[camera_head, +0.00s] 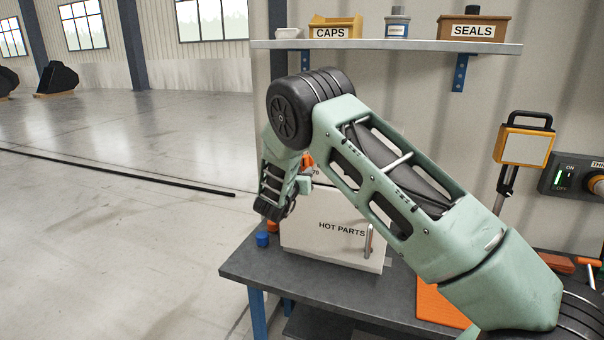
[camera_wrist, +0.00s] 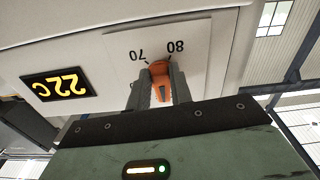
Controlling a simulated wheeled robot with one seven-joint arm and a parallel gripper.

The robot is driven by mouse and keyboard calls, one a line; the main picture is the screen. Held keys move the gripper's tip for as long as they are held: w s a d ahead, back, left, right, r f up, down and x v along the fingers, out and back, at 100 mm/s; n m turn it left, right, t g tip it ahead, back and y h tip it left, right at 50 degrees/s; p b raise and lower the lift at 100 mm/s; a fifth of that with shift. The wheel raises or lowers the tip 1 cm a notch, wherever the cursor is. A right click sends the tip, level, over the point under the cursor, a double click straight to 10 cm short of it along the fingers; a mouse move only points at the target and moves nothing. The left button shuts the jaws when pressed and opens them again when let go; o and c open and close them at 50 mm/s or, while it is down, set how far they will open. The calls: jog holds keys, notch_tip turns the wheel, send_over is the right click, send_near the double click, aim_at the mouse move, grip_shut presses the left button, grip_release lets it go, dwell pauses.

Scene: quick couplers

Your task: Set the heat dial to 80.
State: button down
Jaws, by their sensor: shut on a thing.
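The orange heat dial (camera_wrist: 160,68) sits on the pale front panel of the box in the wrist view, which shows the panel upside down. My gripper (camera_wrist: 160,84) is shut on the dial, one grey finger on each side. The marks 70 (camera_wrist: 137,54) and 80 (camera_wrist: 176,46) are printed beside it, each with a short tick. The fingers hide part of the dial, and I cannot tell which mark it points to. In the head view my arm covers most of the dial; a bit of orange (camera_head: 308,160) shows above the 70 label.
A lit display (camera_wrist: 58,85) on the panel reads 22C. The white HOT PARTS box (camera_head: 315,245) stands on a dark table (camera_head: 240,268), with a blue cap (camera_head: 262,239) at its left. A shelf with bins (camera_head: 390,45) hangs above. An orange mat (camera_head: 438,305) lies right.

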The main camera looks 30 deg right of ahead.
aim_at(307, 161)
jog(key=shift+f+b, duration=0.1)
jog(key=shift+b, duration=0.3)
notch_tip(307, 161, up, 3)
jog(key=n+b, duration=3.5)
jog(key=b, duration=1.1)
jog(key=shift+n+b, duration=0.3)
jog(key=shift+n, duration=0.1)
jog(key=m+b, duration=0.1)
jog(key=m, duration=0.1)
jog(key=m+b, duration=0.3)
jog(key=shift+s+d+m, duration=0.25)
jog(key=shift+s+m, duration=0.05)
jog(key=shift+s, duration=0.05)
jog(key=c, duration=1.3)
grip_release()
jog(key=shift+o, duration=0.2)
jog(key=shift+r, duration=0.2)
